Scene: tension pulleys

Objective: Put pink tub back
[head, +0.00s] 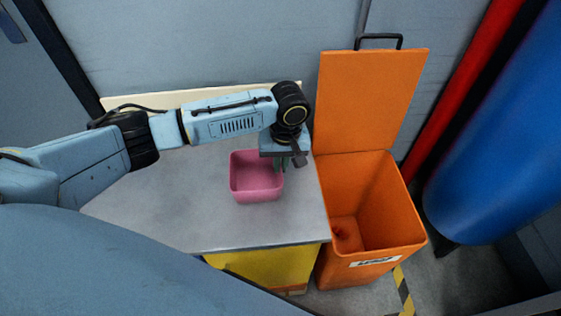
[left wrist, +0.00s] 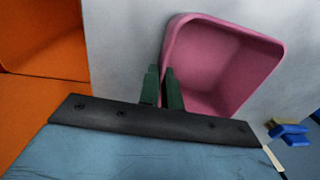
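The pink tub (head: 250,187) is empty and upright over the right part of the grey table top (head: 190,225). It looks set on the table, though a small gap below it cannot be ruled out. My left gripper (head: 281,166) reaches down at the tub's right rim. In the left wrist view, the gripper's two green fingers (left wrist: 162,88) stand close together on either side of the wall of the tub (left wrist: 225,60), one inside and one outside. The fingers look closed on that wall. My right gripper is in neither view.
An orange bin (head: 375,235) with its lid (head: 370,95) raised stands against the table's right side; a reddish round thing (head: 346,234) lies inside. A blue cylinder (head: 505,130) stands far right. A small blue and yellow thing (left wrist: 290,133) shows in the left wrist view. The table's front is clear.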

